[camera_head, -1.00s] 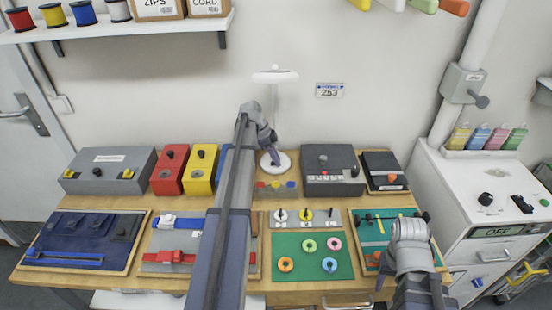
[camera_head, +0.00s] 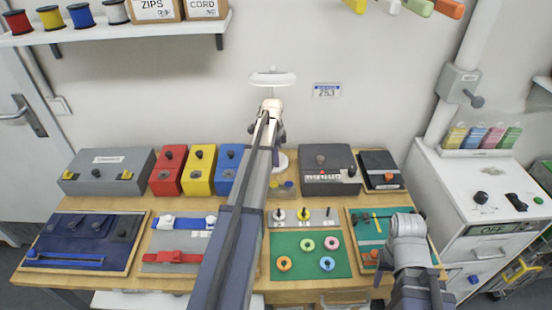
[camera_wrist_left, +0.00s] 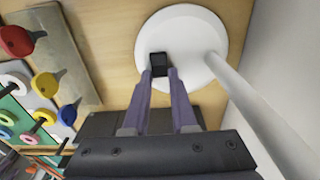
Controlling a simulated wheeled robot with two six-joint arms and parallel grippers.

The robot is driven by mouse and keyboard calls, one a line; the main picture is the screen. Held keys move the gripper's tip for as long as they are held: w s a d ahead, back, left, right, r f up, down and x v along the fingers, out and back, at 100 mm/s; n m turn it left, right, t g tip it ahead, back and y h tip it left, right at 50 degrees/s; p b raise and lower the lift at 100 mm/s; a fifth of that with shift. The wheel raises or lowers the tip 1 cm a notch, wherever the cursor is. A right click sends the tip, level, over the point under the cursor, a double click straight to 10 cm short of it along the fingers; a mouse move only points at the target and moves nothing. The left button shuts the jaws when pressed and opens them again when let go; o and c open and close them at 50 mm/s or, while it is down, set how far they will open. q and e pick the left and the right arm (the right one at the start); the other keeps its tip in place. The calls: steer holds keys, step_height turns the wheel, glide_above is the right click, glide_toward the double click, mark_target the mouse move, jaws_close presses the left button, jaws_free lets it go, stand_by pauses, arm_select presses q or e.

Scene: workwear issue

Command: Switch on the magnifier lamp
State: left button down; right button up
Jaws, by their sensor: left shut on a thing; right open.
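The magnifier lamp has a white head (camera_head: 272,78) in front of the wall and a round white base (camera_head: 281,164) at the back of the table. In the left wrist view its base (camera_wrist_left: 205,28) carries a small black switch (camera_wrist_left: 160,65); the pale post rises to the right. My left gripper (camera_wrist_left: 161,76) is shut on this switch, one purple finger on each side. In the head view my left gripper (camera_head: 279,134) is partly hidden by its arm. My right gripper (camera_head: 385,257) is open over the board at the front right; its fingers are hard to make out.
Red, yellow and blue boxes (camera_head: 230,168) stand left of the lamp and a dark grey box (camera_head: 329,170) right of it. A plate with coloured knobs (camera_wrist_left: 55,55) lies close to the base. A green ring board (camera_head: 300,268) lies in front.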

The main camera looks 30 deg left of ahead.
arm_select(q)
steer(key=c, duration=0.7)
jaws_free()
